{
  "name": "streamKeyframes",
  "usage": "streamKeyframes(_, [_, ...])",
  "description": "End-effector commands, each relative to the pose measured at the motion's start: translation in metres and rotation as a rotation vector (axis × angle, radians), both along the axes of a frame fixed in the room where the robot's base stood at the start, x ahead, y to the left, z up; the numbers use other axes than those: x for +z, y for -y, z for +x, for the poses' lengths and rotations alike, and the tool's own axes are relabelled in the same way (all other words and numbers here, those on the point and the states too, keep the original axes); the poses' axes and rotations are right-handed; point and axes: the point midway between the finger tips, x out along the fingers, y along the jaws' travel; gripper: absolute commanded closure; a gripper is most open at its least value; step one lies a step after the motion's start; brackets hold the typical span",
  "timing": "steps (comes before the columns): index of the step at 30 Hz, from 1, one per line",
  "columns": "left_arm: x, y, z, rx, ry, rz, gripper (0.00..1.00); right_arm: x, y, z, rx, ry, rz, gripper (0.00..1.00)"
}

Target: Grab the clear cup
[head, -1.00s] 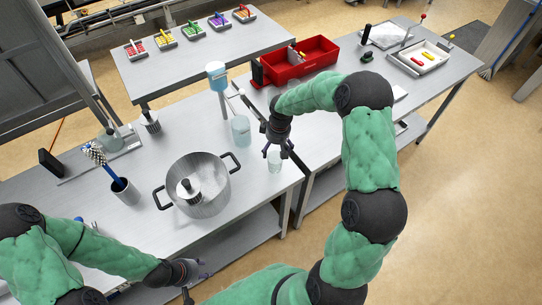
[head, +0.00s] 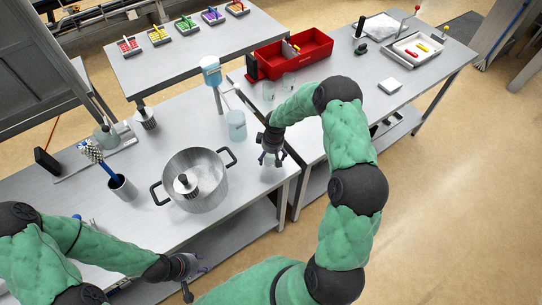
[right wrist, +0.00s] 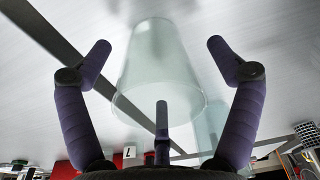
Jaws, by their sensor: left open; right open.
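A clear cup (right wrist: 155,70) fills the middle of the right wrist view. In the head view it is mostly hidden by my right gripper (head: 271,158), near the right edge of the left metal table. My right gripper is open. In the right wrist view its purple fingers (right wrist: 160,58) spread on both sides of the cup, with a third finger in front of it; I cannot tell whether any finger touches it. My left gripper (head: 196,272) is open and empty at the front edge of the table, far from the cup.
A steel pot (head: 211,188) stands left of the right gripper. A clear bluish beaker (head: 236,125) stands behind it. Two more clear glasses (head: 268,91) stand near the red bin (head: 294,58). A brush holder (head: 122,188) is at left.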

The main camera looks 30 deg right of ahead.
Motion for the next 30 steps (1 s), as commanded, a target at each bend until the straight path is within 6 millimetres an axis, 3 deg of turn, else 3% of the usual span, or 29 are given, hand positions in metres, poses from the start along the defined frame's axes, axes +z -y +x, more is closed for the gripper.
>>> streamKeyframes(4, [0.000, 0.000, 0.000, 0.000, 0.000, 0.000, 0.56, 0.000, 0.000, 0.000, 0.000, 0.000, 0.000, 0.09])
streamKeyframes(5, [0.000, 0.000, 0.000, 0.000, 0.000, 0.000, 0.56, 0.000, 0.000, 0.000, 0.000, 0.000, 0.000, 0.15])
streamKeyframes(10, [0.000, 0.000, 0.000, 0.000, 0.000, 0.000, 0.56, 0.001, 0.000, 0.000, 0.000, 0.000, 0.000, 0.63])
streamKeyframes(11, [0.000, 0.000, 0.000, 0.000, 0.000, 0.000, 0.56, 0.000, 0.000, 0.000, 0.000, 0.000, 0.000, 0.65])
streamKeyframes(23, [0.000, 0.000, 0.000, 0.000, 0.000, 0.000, 0.56, 0.002, 0.000, 0.000, 0.001, 0.001, -0.001, 0.66])
streamKeyframes(30, [-0.004, 0.000, 0.000, 0.000, 0.000, 0.000, 0.56, 0.021, 0.000, 0.001, 0.001, 0.005, -0.002, 0.66])
